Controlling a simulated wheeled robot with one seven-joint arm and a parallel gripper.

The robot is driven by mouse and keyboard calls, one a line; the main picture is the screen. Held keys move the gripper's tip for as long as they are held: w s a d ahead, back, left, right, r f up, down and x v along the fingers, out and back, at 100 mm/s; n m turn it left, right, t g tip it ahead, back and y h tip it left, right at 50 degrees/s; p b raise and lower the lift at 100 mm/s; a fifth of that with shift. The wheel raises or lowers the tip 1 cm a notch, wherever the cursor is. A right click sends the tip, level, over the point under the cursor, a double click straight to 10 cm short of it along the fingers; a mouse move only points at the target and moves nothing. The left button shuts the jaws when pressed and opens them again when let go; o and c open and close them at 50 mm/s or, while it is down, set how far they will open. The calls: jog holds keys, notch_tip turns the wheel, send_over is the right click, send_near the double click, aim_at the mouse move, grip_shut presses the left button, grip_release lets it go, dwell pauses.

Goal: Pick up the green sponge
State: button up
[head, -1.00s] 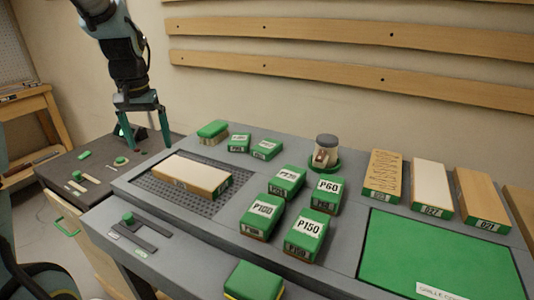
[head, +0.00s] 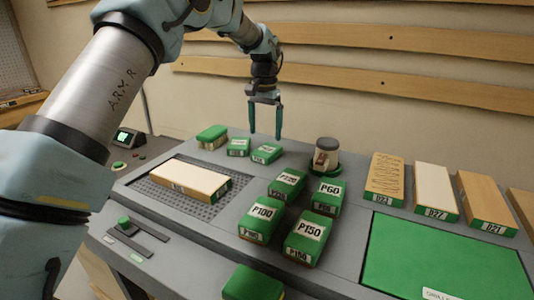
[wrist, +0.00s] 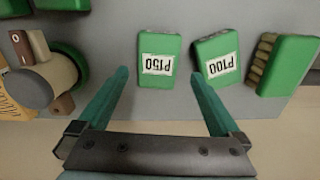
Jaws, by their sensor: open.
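A green block with a yellow lower edge, which looks like the sponge (head: 252,283), lies at the front of the grey bench, partly cut off by the bottom of the head view. It does not show in the wrist view. My gripper (head: 265,137) is open and empty, pointing down at the back of the bench, far behind the sponge.
A green-backed brush (head: 212,137) stands at the back left and a jar-like item (head: 326,155) at the back right. Several larger labelled green blocks, such as P100 (head: 262,220), fill the middle. A pale board (head: 188,180) lies on a dark grid. My arm crosses the left side.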

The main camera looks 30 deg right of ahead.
aim_at(266, 150)
jog(key=shift+s+f+p, duration=0.15)
jog(key=shift+f+p, duration=0.8)
jog(key=shift+f, duration=2.25)
jog(key=c, duration=1.2)
jog(key=shift+o, duration=0.2)
notch_tip(266, 150, up, 10)
jog(key=b, duration=0.2)
